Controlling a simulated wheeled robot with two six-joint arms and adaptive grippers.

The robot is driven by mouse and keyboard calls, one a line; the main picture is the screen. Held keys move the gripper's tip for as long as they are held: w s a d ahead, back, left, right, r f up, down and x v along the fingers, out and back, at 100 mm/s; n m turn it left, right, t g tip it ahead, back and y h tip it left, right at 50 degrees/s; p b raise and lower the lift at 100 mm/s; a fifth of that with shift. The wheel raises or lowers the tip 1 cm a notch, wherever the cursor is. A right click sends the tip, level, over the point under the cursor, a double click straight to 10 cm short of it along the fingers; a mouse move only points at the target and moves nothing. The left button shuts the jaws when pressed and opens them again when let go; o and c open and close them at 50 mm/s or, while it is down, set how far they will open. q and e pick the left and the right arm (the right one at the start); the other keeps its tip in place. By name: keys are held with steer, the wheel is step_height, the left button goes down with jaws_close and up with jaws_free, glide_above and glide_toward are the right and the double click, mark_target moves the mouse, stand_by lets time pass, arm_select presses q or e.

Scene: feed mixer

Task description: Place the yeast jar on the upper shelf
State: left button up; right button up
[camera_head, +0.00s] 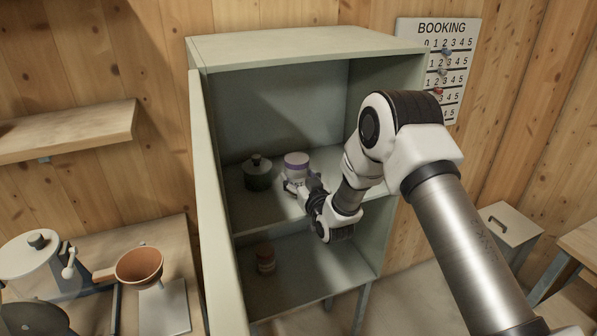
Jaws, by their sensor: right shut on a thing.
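A jar with a pale purple lid (296,160), which I take for the yeast jar, is at the upper shelf (270,208) of the green cabinet (300,47). My right gripper (293,187) is shut on it from the front right. The jar looks upright. I cannot tell whether its base touches the shelf, because the gripper hides its lower part. My left gripper is not in view.
A dark green lidded pot (257,176) stands on the upper shelf just left of the jar. A small brown-lidded jar (265,258) stands on the lower shelf. The open cabinet door (212,220) stands along the left side.

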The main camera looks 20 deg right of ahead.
steer(key=shift+w+d+f, duration=0.1)
steer(key=shift+f, duration=0.15)
steer(key=shift+f+b, duration=0.1)
steer(key=shift+b, duration=0.25)
steer(key=o, duration=0.9)
steer(key=shift+o, duration=1.4)
